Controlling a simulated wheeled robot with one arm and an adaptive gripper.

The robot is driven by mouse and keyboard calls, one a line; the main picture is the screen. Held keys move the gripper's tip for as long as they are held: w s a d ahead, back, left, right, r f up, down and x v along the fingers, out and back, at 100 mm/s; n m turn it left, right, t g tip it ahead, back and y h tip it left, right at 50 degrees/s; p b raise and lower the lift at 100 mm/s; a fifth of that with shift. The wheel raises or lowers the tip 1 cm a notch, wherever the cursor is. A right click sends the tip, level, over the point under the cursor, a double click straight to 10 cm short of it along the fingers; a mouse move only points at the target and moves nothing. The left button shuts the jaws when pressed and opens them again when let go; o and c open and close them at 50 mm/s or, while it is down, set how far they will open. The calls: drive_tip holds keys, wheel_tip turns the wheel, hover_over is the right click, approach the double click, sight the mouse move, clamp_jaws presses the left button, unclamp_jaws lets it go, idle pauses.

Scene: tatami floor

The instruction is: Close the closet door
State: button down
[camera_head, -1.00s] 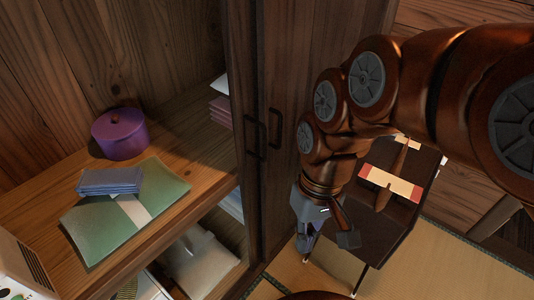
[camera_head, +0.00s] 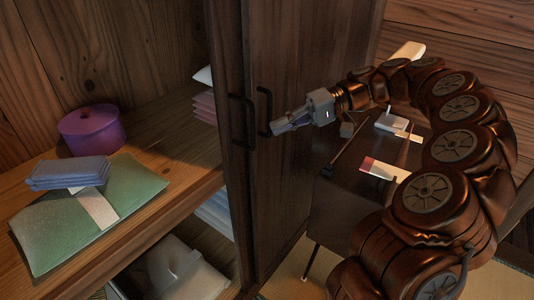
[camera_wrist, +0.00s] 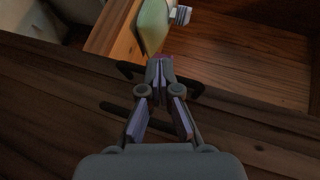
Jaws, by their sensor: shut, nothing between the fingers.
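The closet door is a dark wooden panel (camera_head: 290,60) with a black vertical bar handle (camera_head: 264,112). A second black bar handle (camera_head: 236,125) sits on the neighbouring panel edge, just left of it. The closet's left side stands open and shows its shelves. My gripper (camera_head: 277,128) is shut and empty, pointing left, with its tips close to the right-hand handle. In the wrist view, the closed fingertips (camera_wrist: 160,72) lie over the dark wood near a black handle (camera_wrist: 190,87). Whether they touch it I cannot tell.
On the upper shelf (camera_head: 175,190) are a purple lidded pot (camera_head: 90,130), a folded blue cloth (camera_head: 70,172) and a green folded cloth (camera_head: 125,185). White bedding (camera_head: 180,270) lies below. A low dark table (camera_head: 345,210) stands right of the door, under my arm.

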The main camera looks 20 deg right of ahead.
drive_tip(key=w+d+f+m+t+y+b, duration=0.1)
drive_tip(key=w+d+f+t+b, duration=0.15)
drive_tip(key=d+f, duration=0.35)
drive_tip(key=r+x, duration=0.1)
drive_tip(key=x, duration=0.7)
drive_tip(key=shift+w+a, duration=0.2)
drive_tip(key=shift+a, duration=0.15)
drive_tip(key=shift+r, duration=0.15)
